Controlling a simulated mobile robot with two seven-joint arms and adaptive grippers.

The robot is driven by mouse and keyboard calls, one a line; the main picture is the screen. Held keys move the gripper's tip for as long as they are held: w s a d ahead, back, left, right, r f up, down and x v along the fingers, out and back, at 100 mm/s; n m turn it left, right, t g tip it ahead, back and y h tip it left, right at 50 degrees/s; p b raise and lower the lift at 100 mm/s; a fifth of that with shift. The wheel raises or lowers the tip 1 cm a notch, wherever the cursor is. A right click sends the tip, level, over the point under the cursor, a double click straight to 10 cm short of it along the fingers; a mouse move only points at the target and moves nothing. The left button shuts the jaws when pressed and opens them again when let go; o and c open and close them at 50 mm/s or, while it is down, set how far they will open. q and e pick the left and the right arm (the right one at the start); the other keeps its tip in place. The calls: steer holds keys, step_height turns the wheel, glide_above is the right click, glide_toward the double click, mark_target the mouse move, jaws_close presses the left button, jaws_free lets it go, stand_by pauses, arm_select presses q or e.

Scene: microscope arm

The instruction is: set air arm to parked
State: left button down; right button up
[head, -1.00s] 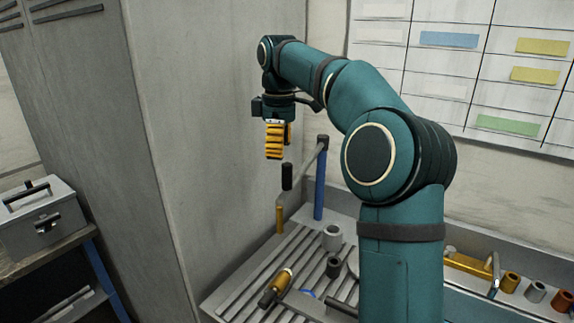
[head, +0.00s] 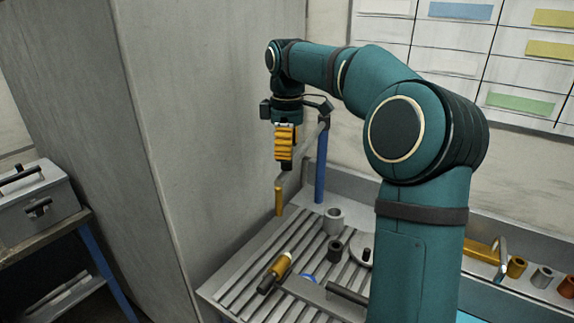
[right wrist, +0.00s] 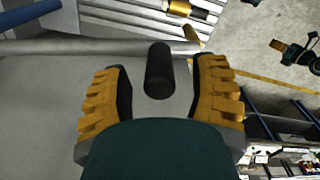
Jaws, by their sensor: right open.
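The air arm is a grey bar (head: 302,162) at the top of a blue post (head: 320,165), reaching left and toward me, with a gold end piece (head: 278,199) hanging from it. In the right wrist view the bar (right wrist: 85,47) crosses behind a black upright handle (right wrist: 159,72). My right gripper (head: 285,160) is open, with its yellow-padded fingers pointing down over the handle. The handle stands between the two fingers with a gap on each side. In the head view the gripper mostly hides the handle. My left gripper is out of view.
A slatted bench (head: 255,275) below holds a gold-and-black tool (head: 275,272), a grey cup (head: 333,221) and a small dark cup (head: 335,250). A large grey cabinet (head: 215,120) rises close at the left. A grey toolbox (head: 38,205) stands on a side table.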

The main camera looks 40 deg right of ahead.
steer(key=shift+f, duration=1.75)
jaws_close()
